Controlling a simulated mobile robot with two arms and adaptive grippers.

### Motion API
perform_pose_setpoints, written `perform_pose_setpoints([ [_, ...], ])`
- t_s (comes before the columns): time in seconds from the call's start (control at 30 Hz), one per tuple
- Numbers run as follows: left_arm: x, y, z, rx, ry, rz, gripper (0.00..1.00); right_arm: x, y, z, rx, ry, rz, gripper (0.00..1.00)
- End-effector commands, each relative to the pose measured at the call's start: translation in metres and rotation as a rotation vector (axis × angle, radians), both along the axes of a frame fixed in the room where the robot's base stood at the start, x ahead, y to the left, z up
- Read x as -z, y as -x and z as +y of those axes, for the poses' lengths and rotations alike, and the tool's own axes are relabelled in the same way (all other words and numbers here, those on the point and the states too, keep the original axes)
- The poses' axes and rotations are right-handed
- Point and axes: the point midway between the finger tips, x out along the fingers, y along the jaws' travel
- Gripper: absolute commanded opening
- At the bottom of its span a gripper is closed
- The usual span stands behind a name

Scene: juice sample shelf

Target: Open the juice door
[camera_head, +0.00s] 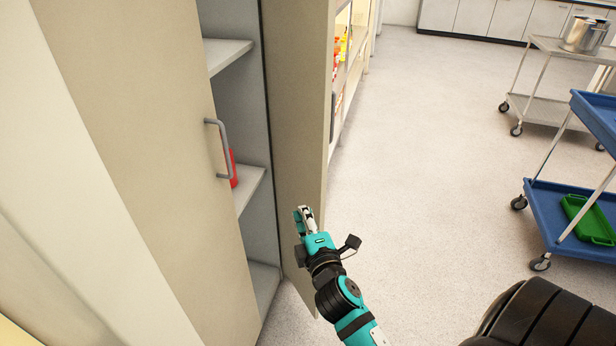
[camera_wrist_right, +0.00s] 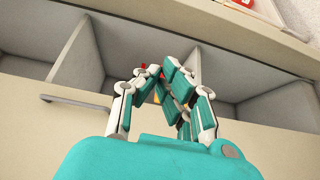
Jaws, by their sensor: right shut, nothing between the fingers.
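The juice cabinet stands at the left in the head view. Its near door (camera_head: 130,110) carries a grey bar handle (camera_head: 222,148). Its other door (camera_head: 295,110) stands open, and pale shelves (camera_head: 250,187) show between the two doors. A red item (camera_head: 233,168) sits on a shelf, partly hidden by the near door and handle. My right gripper (camera_head: 303,212) is shut and empty, in front of the open door's lower part; I cannot tell whether it touches it. The wrist view shows its fingers (camera_wrist_right: 160,75) together before the shelves, with the handle (camera_wrist_right: 75,101) at left. My left gripper is not in view.
A blue cart (camera_head: 560,215) with a green tray (camera_head: 590,220) stands at the right. A metal trolley (camera_head: 545,108) with a steel pot (camera_head: 583,34) is behind it. The floor (camera_head: 430,150) between cabinet and carts is clear.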

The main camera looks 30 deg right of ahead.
Motion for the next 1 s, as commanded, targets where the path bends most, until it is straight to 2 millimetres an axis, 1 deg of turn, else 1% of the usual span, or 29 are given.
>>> perform_pose_setpoints([
  [0.03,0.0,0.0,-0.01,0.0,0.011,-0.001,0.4,-0.01,0.0,-0.003,0.008,0.019,-0.015,0.0],
  [0.1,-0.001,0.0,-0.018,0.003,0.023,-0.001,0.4,-0.017,-0.002,-0.005,0.012,0.034,-0.023,0.0],
  [0.17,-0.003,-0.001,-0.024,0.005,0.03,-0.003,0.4,-0.019,-0.008,-0.007,0.012,0.037,-0.026,0.0],
  [0.3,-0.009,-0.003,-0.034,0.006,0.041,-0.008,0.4,-0.02,-0.031,-0.014,0.012,0.035,-0.027,0.0],
  [0.47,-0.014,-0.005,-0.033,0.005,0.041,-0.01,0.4,-0.02,-0.065,-0.024,0.01,0.032,-0.027,0.0],
  [0.63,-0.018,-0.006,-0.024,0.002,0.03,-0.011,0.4,-0.019,-0.098,-0.035,0.011,0.03,-0.025,0.0],
  [0.7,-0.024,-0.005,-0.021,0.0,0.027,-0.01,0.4,-0.019,-0.093,-0.049,0.012,0.035,-0.021,0.0],
  [0.8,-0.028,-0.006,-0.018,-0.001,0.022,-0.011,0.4,-0.018,-0.092,-0.062,0.011,0.032,-0.022,0.0],
  [1.0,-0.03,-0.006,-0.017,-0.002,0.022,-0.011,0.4,-0.017,-0.091,-0.073,0.01,0.03,-0.023,0.0],
])
